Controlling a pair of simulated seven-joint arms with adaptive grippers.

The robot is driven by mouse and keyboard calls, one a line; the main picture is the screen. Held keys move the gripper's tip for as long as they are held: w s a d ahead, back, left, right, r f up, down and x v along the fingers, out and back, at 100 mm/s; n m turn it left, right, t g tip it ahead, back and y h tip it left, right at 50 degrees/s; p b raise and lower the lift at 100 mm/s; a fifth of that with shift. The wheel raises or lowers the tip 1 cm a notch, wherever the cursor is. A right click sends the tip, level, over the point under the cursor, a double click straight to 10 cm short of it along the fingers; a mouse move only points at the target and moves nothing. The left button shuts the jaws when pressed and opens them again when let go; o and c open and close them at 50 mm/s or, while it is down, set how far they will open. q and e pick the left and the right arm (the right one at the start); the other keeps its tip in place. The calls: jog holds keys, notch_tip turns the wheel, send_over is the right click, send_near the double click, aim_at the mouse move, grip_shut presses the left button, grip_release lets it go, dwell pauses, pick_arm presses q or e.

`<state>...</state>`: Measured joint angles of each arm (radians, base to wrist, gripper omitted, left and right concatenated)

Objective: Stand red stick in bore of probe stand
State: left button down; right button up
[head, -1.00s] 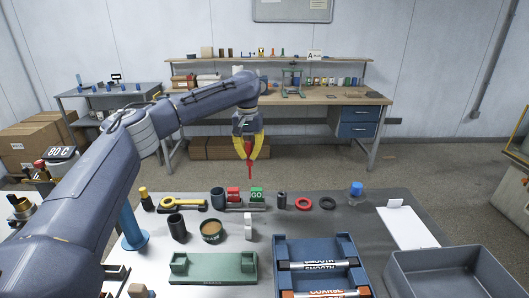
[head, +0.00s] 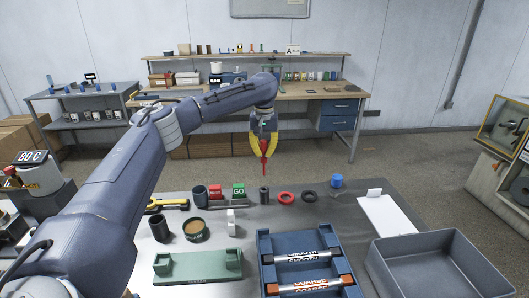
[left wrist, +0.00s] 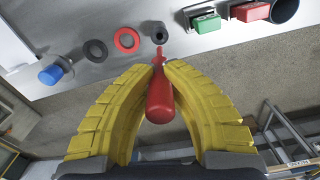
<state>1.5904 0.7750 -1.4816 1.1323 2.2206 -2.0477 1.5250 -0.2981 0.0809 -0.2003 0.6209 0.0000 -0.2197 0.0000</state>
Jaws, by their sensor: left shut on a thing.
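My left gripper (head: 264,150) has yellow fingers and is shut on the red stick (head: 265,160), which hangs upright with its thin end down. In the left wrist view the stick (left wrist: 160,98) sits between the fingertips (left wrist: 165,68). A small dark cylinder with a hole in its top (head: 264,195), which looks like the probe stand, stands on the grey table. In the head view the stick's lower end shows just above it. In the left wrist view its bore (left wrist: 159,34) is clear, with the stick's thin end close by. My right gripper is not in view.
The green GO block (head: 238,191) and a red block (head: 216,193) stand left of the cylinder. A red ring (head: 286,198), a black ring (head: 309,196) and a blue knob (head: 336,181) lie to its right. A blue rack (head: 262,248) and grey bin (head: 378,268) are nearer.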

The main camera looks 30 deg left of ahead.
aim_at(264, 162)
pick_arm(q)
jog(key=shift+f, duration=0.1)
jog(key=shift+f, duration=2.8)
notch_tip(264, 162, down, 6)
dwell(2.6)
jog(key=c, duration=1.5)
grip_release()
jog(key=shift+f, duration=0.1)
jog(key=shift+o, duration=0.2)
notch_tip(264, 162, up, 12)
jog(key=shift+s+d, duration=0.1)
jog(key=shift+s, duration=0.05)
